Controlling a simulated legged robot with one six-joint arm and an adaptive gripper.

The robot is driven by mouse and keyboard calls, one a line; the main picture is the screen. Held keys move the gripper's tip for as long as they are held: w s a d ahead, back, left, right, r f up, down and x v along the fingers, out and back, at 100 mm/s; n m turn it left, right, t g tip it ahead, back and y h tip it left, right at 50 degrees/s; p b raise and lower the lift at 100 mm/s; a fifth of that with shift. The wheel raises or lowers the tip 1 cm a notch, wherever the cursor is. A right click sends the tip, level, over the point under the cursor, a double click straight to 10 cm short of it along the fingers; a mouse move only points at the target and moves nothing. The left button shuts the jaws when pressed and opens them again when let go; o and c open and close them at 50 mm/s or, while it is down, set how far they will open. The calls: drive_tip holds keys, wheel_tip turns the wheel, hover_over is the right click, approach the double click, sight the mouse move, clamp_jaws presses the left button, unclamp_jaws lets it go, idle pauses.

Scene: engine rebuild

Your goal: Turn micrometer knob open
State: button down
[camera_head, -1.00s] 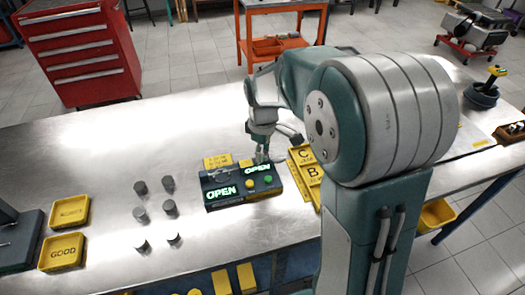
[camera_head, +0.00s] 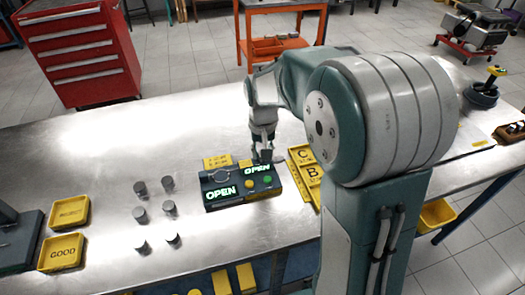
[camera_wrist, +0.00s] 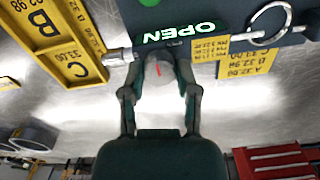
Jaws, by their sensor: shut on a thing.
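The dark micrometer station (camera_head: 218,203) sits on the metal table with two lit green OPEN signs, a yellow button (camera_head: 249,183) and a green button (camera_head: 267,180). In the wrist view, one OPEN sign (camera_wrist: 180,33) shows upside down. My gripper (camera_head: 264,160) is at the station's back right edge. In the wrist view, my gripper (camera_wrist: 159,62) is shut on a grey round knob (camera_wrist: 158,76) with a red mark, one finger on each side. A short silver cylinder (camera_wrist: 119,57) lies left of the fingers there. A ring (camera_wrist: 268,22) stands at the station's other end.
Yellow lettered trays (camera_head: 312,172) stand close to the right of the station. Several grey cylinders (camera_head: 140,215) stand to its left. Yellow trays, one labelled GOOD (camera_head: 62,252), lie at the far left. A small yellow label plate (camera_head: 217,161) lies behind the station.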

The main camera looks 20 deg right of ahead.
drive_tip(key=m, duration=0.5)
drive_tip(key=shift+m, duration=0.4)
idle(0.4)
drive_tip(key=shift+c, duration=1.8)
unclamp_jaws()
drive_tip(key=shift+a, duration=0.1)
wheel_tip(320, 180, up, 12)
